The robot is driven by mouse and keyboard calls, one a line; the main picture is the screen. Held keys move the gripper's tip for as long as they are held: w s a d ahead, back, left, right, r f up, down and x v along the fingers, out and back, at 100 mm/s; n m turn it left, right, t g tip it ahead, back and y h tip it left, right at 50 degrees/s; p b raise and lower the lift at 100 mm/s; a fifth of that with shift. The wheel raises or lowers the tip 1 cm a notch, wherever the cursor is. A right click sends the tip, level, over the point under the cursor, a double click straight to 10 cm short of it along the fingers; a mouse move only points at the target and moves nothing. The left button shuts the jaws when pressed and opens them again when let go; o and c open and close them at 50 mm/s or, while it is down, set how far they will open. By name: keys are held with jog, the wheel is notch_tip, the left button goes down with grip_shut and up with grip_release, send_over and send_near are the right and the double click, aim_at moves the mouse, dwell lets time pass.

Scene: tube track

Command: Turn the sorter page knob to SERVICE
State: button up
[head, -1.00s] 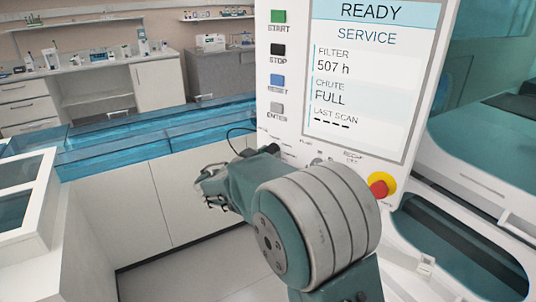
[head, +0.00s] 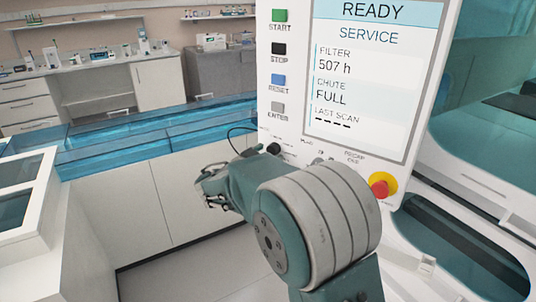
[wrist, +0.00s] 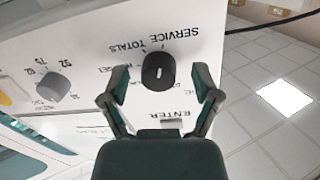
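The black sorter page knob (wrist: 158,71) is on the white panel in the wrist view, with upside-down labels SERVICE and TOTALS above it. It has a short pale mark; I cannot tell exactly which label it points at. It also shows in the head view (head: 273,148) under the buttons. My gripper (wrist: 161,80) is open, its two green fingers on either side of the knob with gaps visible at both sides. In the head view my arm hides most of it. The sorter screen (head: 370,85) reads READY and SERVICE, with filter, chute and last scan lines below.
Another knob (wrist: 54,86), grey, is to the left in the wrist view. The ENTER button (wrist: 171,123) is below the black knob. In the head view, a red stop button (head: 380,185) is at the panel's lower right and blue-topped counters (head: 150,140) lie to the left.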

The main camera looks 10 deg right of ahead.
jog(key=shift+r, duration=0.1)
jog(key=v, duration=1.2)
jog(key=s+d+f+n+g+y, duration=0.2)
jog(key=s+d+n+g+y, duration=0.4)
jog(key=s+d, duration=0.8)
jog(key=s+a+f+n+y, duration=0.1)
jog(key=s+a+n+y, duration=0.1)
jog(key=s, duration=0.5)
jog(key=s+a+f+n+y, duration=0.1)
jog(key=s+a+n+y, duration=0.1)
jog(key=s+n+y, duration=0.2)
jog(key=s+y, duration=0.1)
jog(key=s, duration=0.2)
jog(key=shift+s+y, duration=0.3)
jog(key=shift+s, duration=0.05)
